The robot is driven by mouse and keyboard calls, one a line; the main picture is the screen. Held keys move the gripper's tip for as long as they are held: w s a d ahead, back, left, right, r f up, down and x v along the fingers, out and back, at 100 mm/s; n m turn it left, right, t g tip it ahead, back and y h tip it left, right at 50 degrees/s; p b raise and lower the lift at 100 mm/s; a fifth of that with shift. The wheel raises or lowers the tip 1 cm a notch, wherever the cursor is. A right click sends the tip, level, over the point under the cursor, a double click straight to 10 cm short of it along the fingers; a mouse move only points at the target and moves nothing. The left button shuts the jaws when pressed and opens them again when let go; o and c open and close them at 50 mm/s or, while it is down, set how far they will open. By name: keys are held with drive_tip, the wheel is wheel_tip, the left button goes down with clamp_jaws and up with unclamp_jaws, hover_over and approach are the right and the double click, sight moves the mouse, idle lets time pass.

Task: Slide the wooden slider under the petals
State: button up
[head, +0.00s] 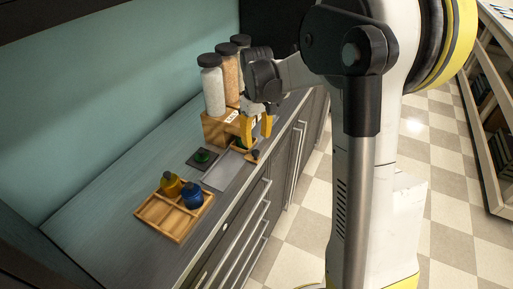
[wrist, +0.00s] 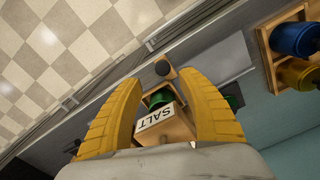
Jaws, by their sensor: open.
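A wooden slider with a dark round knob (wrist: 163,68) sticks out from the front of a wooden stand labelled SALT (wrist: 158,118). The stand (head: 213,127) also shows in the head view, with the slider's knob (head: 254,154) low at its front. My gripper (head: 257,134) is open above the front of the stand. In the wrist view its yellow fingers (wrist: 158,80) lie on either side of the slider and the label, with no clear contact. A green thing (wrist: 163,97) sits inside the wooden frame between them. I cannot make out petals for sure.
Tall jars (head: 212,85) with black lids stand on the wooden stand. A green piece on a dark pad (head: 202,158), a grey mat (head: 223,170) and a wooden tray (head: 160,216) with yellow and blue bottles lie to the left. The counter's front edge is close by.

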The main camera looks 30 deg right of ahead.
wheel_tip(320, 180, up, 6)
idle(0.4)
